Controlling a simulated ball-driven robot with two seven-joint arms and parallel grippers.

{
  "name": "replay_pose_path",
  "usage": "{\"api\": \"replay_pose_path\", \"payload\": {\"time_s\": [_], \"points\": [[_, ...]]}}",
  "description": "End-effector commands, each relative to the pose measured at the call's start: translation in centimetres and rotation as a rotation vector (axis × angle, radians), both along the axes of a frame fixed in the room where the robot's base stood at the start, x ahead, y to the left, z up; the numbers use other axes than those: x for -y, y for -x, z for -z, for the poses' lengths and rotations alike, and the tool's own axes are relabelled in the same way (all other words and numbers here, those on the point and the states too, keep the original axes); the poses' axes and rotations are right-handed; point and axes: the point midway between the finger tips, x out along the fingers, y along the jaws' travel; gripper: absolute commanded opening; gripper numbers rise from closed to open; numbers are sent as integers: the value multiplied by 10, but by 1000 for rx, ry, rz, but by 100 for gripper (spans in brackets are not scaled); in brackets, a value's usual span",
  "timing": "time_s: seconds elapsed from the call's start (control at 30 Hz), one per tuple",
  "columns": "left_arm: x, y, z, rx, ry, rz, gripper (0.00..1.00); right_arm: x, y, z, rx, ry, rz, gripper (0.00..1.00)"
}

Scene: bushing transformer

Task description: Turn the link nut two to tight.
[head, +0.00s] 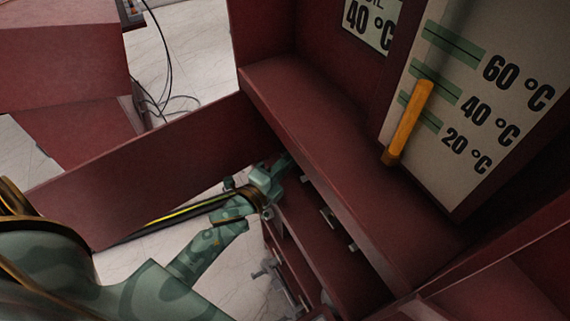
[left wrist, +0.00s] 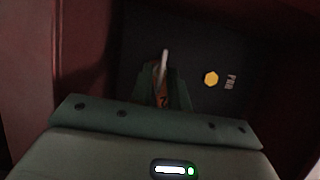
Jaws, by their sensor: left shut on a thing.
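My left gripper (head: 284,165) reaches in under the red cabinet's lower edge in the head view, and its fingertips are partly hidden there. In the left wrist view, its two fingers (left wrist: 165,88) are shut on a small orange piece (left wrist: 163,100) with a pale bar (left wrist: 164,62) sticking out beyond it. I cannot tell whether this piece is link nut two. A yellow hexagon (left wrist: 210,78) lies on the dark panel (left wrist: 205,35) right of the fingers, beside small rotated lettering. My right gripper is not in view.
A red panel (head: 150,170) stands left of my left gripper. The red cabinet ledge (head: 340,165) lies to its right, below a temperature gauge (head: 465,100) with an orange column. Small pale fittings (head: 328,215) sit below the ledge. Pale floor (head: 225,285) shows beneath.

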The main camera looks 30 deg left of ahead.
Motion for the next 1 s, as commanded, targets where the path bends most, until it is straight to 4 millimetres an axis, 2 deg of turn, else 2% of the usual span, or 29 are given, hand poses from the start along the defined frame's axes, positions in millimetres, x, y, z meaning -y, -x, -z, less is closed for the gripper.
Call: {"api": "replay_pose_path", "payload": {"time_s": [0.2, 0.23, 0.27, 0.53, 0.63, 0.77, 1.0], "points": [[1, 0, 1, -3, 1, 1, 0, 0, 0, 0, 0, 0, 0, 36], [1, 0, 1, -3, 1, 1, 26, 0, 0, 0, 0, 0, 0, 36], [1, 0, 1, -3, 2, 1, 27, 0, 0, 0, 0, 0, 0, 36], [0, 1, 0, -1, 2, 0, 27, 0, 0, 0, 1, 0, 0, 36], [-1, 8, 0, -1, 3, 0, 27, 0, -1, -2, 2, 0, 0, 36], [-4, 32, -1, -4, 4, 0, 27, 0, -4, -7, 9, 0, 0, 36], [-13, 97, 0, -5, 2, -1, 27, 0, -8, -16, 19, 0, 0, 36]]}}
